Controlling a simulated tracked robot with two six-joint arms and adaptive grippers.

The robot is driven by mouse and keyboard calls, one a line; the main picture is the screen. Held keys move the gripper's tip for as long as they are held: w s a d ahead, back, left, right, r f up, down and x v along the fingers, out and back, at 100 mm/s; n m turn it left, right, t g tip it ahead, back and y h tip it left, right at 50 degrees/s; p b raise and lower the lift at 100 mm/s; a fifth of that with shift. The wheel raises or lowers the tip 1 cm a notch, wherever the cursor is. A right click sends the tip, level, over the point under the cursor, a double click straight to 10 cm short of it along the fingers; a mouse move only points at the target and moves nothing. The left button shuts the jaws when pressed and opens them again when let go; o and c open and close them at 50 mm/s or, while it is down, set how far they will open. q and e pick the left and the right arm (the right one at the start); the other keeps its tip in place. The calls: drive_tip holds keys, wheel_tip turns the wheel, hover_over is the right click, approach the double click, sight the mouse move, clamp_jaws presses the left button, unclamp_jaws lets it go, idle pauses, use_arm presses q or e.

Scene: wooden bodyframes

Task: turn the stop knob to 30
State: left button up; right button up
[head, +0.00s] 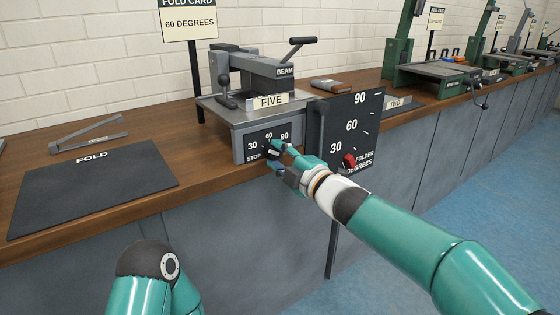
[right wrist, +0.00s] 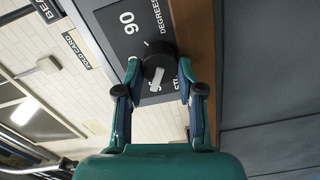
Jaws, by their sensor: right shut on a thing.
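The stop knob (right wrist: 150,63) is a round black knob with a white pointer mark, on a dark dial plate (head: 253,146) marked STOP, 30, 60 and 90. The plate is on the front of the grey folder (head: 222,113). My right gripper (head: 274,157) is shut on the knob; in the right wrist view its two fingertips (right wrist: 158,82) sit on either side of it. The gripper hides part of the dial, and I cannot tell which number the pointer meets. My left gripper is out of view; only part of its arm shows.
A larger board (head: 349,122) with 30, 60, 90 and a red pointer stands right of the dial, close to my right arm. A FIVE plate (head: 267,102) lies on the folder. A FOLD mat (head: 92,186) lies on the bench at left. A card (head: 189,20) reads 60 DEGREES.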

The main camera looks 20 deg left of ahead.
drive_tip(key=shift+s+a+f+n, duration=0.1)
drive_tip(key=shift+a+f+n, duration=0.05)
drive_tip(key=shift+f+n, duration=0.2)
drive_tip(key=o, duration=1.1)
drive_tip(key=shift+o, duration=0.2)
drive_tip(key=shift+r, duration=0.15)
drive_tip(key=shift+s+d+r, duration=0.1)
drive_tip(key=shift+s+d, duration=0.15)
drive_tip(key=shift+d, duration=0.25)
drive_tip(key=v, duration=1.1)
